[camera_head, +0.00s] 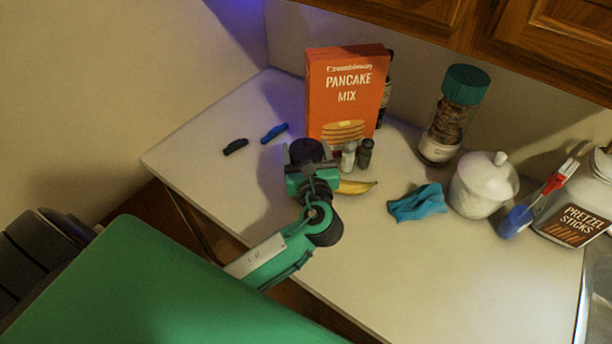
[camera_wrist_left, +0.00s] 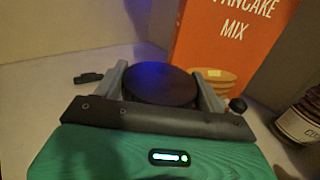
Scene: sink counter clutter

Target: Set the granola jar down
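A jar with a round dark lid (camera_head: 306,151), which I take to be the granola jar, is at my left gripper (camera_head: 307,166), in front of the pancake mix box. In the left wrist view the dark lid (camera_wrist_left: 160,84) sits between the two grey fingers (camera_wrist_left: 162,92), which flank it closely on both sides. The gripper looks shut on the jar. The jar's body and label are hidden beneath the lid and gripper, so I cannot tell whether its base touches the counter. My right gripper is not in view.
The orange pancake mix box (camera_head: 346,90) stands behind the jar. Two small shakers (camera_head: 348,157) and a banana (camera_head: 357,187) are close on the right. Two small dark and blue items (camera_head: 275,133) lie left. A blue cloth (camera_head: 417,203) lies farther right. The front-right counter (camera_head: 440,270) is clear.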

